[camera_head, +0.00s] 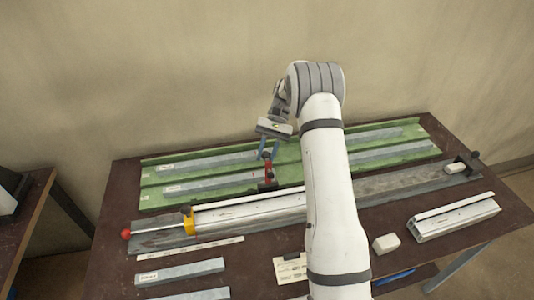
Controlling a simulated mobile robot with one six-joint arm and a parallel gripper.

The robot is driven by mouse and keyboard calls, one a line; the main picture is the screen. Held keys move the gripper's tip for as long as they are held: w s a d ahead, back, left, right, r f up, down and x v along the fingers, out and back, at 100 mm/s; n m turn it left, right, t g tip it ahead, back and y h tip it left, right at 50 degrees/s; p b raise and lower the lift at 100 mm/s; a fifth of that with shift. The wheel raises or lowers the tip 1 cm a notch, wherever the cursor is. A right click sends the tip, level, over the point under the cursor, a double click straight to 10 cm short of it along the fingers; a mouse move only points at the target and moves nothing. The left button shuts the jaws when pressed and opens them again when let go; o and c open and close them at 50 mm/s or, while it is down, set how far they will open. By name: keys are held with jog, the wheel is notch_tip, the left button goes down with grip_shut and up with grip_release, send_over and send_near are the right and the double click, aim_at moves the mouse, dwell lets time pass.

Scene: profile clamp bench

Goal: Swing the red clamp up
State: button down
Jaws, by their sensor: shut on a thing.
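The red clamp (268,171) stands roughly upright at the middle of the bench, at the back edge of the clamped profile (245,212). Its dark base (267,187) sits beside the profile. My gripper (268,152) points down from above, its bluish fingers shut on the top of the red clamp. The contact itself is small in this view. My arm hides the part of the profile to the right of the clamp.
A green tray (150,200) with grey bars lies behind the profile. A yellow block (189,222) and a red knob (126,234) are at the left end. A white block (386,243) and a loose profile (453,217) lie at right front. Grey bars lie at left front.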

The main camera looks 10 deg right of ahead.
jog(key=shift+s+a+f, duration=0.1)
jog(key=shift+a+f, duration=0.05)
jog(key=shift+f, duration=0.15)
jog(key=c, duration=1.6)
grip_release()
jog(key=o, duration=0.3)
jog(key=shift+a, duration=0.15)
jog(key=shift+o, duration=1.1)
jog(key=shift+r, duration=0.15)
jog(key=b+v, duration=0.1)
jog(key=v, duration=0.7)
jog(key=shift+b, duration=0.4)
